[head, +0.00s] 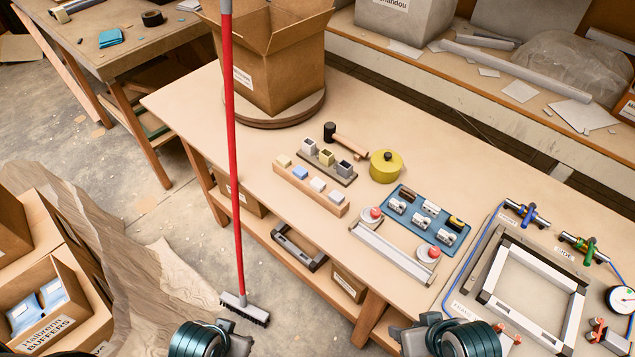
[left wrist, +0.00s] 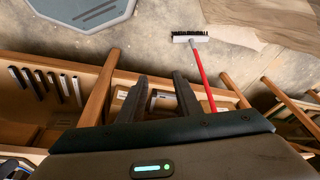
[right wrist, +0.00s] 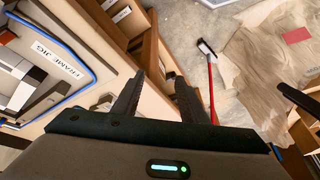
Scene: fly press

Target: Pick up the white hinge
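Several small white hinge-like pieces lie on a blue tray (head: 408,193) on the workbench, among them one white piece (head: 397,206) at its left and another white piece (head: 431,208) near its top. I cannot tell which white piece the task means. My left gripper (left wrist: 160,78) is open and empty in the left wrist view. My right gripper (right wrist: 159,77) is open and empty in the right wrist view. Both are away from the tray, at the bench's front side.
The workbench also holds a cardboard box (head: 270,70), a mallet (head: 345,138), a yellow pot (head: 385,166), a wooden block rack (head: 310,190), a metal bar fixture (head: 390,255) and a frame jig (head: 530,290). A red-handled broom (head: 233,150) stands before the bench.

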